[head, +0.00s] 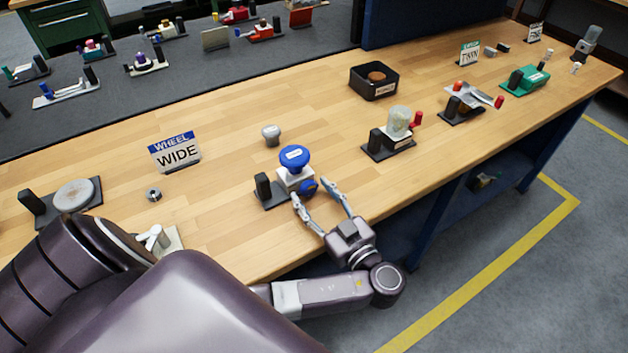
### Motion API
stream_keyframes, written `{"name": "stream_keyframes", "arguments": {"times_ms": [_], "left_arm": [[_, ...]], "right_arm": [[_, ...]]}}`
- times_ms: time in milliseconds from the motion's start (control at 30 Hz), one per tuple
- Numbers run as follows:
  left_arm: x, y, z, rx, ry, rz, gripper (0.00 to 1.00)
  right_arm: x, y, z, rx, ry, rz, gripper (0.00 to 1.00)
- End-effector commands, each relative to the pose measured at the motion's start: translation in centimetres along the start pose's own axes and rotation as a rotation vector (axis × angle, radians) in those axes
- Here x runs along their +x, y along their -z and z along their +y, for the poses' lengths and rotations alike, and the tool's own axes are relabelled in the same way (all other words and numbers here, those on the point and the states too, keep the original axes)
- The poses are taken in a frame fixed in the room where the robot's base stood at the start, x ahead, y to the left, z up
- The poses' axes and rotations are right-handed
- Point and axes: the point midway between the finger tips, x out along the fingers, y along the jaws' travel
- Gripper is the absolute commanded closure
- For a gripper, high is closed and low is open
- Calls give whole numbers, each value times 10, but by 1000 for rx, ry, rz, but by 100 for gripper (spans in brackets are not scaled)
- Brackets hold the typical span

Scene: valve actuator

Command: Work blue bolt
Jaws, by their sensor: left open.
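The valve actuator (292,177) stands near the front edge of the wooden bench, on a dark base with a black upright block at its left. It has a white body with a large blue knob on top. The blue bolt (308,187) sticks out low on its front side. My left gripper (318,193) is open, its two fingers pointing at the actuator, one on each side of the blue bolt as seen here. Whether a finger touches the bolt I cannot tell. My right gripper does not show.
A sign reading "WHEEL WIDE" (175,152), a grey knob (271,133) and a small metal nut (154,195) are on the bench (225,230). A device with a clear cup (398,122) stands to the right, and a black bin (374,83) behind it.

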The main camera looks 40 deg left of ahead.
Motion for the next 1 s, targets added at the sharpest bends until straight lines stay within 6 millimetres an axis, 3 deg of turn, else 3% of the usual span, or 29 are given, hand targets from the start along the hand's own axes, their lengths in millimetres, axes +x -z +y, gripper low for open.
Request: {"name": "stream_keyframes", "arguments": {"times_ms": [67, 400, 1000], "left_arm": [[0, 0, 0, 0, 0, 0, 56], [0, 0, 0, 0, 0, 0, 93], [-1, 0, 0, 249, 0, -1, 93]], "right_arm": [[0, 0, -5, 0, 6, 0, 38], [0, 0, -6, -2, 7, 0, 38], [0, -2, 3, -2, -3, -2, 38]]}}
